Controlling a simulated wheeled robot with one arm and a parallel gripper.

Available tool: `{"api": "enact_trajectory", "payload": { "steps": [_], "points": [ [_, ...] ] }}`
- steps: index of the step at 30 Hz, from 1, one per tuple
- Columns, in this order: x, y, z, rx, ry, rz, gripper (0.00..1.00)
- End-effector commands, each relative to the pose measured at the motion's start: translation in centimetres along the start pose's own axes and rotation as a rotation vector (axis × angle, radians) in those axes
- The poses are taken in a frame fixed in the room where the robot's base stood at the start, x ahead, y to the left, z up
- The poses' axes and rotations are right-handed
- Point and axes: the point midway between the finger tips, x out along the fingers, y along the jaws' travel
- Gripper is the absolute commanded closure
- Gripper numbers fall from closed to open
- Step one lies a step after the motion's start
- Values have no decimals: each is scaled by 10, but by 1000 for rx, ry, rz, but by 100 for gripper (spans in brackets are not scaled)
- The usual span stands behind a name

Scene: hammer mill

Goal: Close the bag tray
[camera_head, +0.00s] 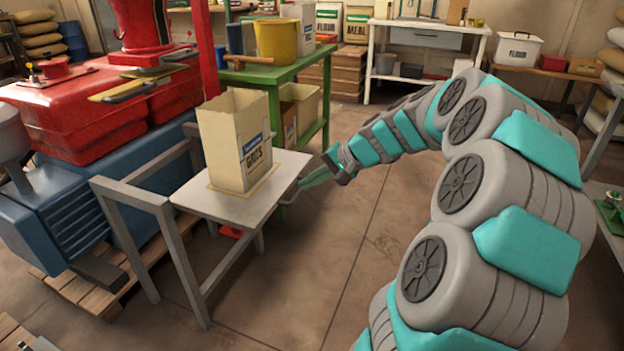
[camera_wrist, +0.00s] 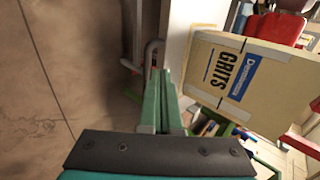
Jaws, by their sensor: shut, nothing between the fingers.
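The bag tray (camera_head: 225,208) is a flat pale-grey plate on a grey metal frame beside the red and blue mill. An open-topped paper bag marked GRITS (camera_head: 233,142) stands upright on it; the bag also shows in the wrist view (camera_wrist: 245,78). A bent metal handle (camera_wrist: 151,52) sits at the tray's edge (camera_wrist: 175,48). My gripper (camera_head: 303,184) is at the right edge of the tray, beside the handle. Its green fingers (camera_wrist: 160,80) are shut and empty, with their tips close to the handle. I cannot tell whether they touch it.
The grey frame (camera_head: 165,225) has open legs at the front left. The red mill housing (camera_head: 85,110) stands behind on the left. A green table (camera_head: 285,68) with a yellow bucket (camera_head: 277,40) stands behind the tray. The floor (camera_head: 345,245) to the right is clear.

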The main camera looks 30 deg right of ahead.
Motion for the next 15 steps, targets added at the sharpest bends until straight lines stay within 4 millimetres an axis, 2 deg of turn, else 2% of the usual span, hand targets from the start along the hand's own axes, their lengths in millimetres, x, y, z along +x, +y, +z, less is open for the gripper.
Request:
{"api": "enact_trajectory", "payload": {
  "steps": [1, 6, 10, 15],
  "points": [
    [11, 1, 2, 1, -6, 2, 100],
    [38, 0, 1, -1, -2, 2, 100],
    [52, 0, 1, -2, -3, 1, 100],
    [60, 0, 1, -2, -1, 1, 100]
  ]
}}
